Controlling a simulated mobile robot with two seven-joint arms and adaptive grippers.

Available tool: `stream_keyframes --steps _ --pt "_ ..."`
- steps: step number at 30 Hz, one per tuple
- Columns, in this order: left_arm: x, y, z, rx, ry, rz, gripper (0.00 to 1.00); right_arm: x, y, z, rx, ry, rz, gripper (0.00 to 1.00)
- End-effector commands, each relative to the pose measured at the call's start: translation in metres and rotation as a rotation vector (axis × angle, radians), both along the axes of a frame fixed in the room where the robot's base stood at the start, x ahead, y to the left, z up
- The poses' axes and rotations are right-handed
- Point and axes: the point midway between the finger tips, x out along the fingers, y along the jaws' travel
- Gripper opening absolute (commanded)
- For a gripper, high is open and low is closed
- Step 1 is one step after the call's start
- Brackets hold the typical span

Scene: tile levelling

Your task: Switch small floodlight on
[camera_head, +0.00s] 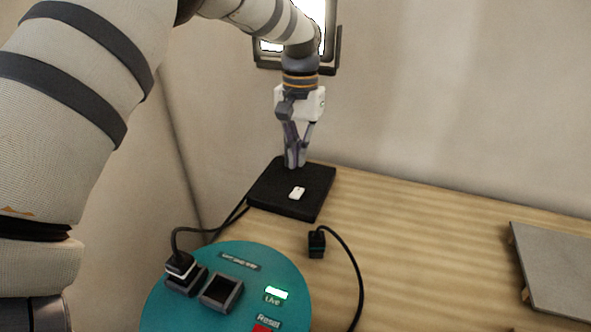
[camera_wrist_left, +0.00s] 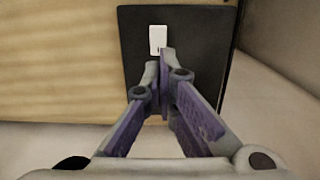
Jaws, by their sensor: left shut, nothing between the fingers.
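The small floodlight (camera_head: 331,42) stands at the back, partly hidden behind my left arm. Its dark frame surrounds a bright white face. Its black base (camera_head: 264,190) lies on the wooden table, with a white rocker switch (camera_head: 297,193) on top. The base (camera_wrist_left: 205,40) and the switch (camera_wrist_left: 158,38) also show in the left wrist view. My left gripper (camera_head: 294,164) points down over the back edge of the base, shut and empty. In the wrist view its fingertips (camera_wrist_left: 163,62) appear just beside the switch; I cannot tell whether they touch anything. My right gripper is not in view.
A round teal power panel (camera_head: 212,318) stands in front, with a plug (camera_head: 180,264) in one socket, a lit green "Live" sign (camera_head: 276,293) and a red Reset button. A loose black plug (camera_head: 316,243) lies on the table. A grey slab (camera_head: 560,268) is at right. Walls stand behind.

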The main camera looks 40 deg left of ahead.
Motion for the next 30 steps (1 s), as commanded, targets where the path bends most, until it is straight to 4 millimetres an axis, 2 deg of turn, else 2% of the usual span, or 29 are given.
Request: stream_keyframes --steps 3,9,12,17,30 --pt "0.003 0.001 0.016 0.001 0.017 0.001 0.0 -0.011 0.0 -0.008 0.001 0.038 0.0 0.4" --pt "0.006 0.002 0.054 0.002 0.017 0.0 0.0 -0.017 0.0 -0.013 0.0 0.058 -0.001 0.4" --pt "0.007 0.002 0.066 0.001 0.016 0.0 0.0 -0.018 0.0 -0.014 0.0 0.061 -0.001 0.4" --pt "0.007 0.002 0.073 0.002 0.015 0.0 0.0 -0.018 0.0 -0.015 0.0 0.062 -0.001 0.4" --pt "0.007 0.002 0.073 0.001 0.013 0.001 0.0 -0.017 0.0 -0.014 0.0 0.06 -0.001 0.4"
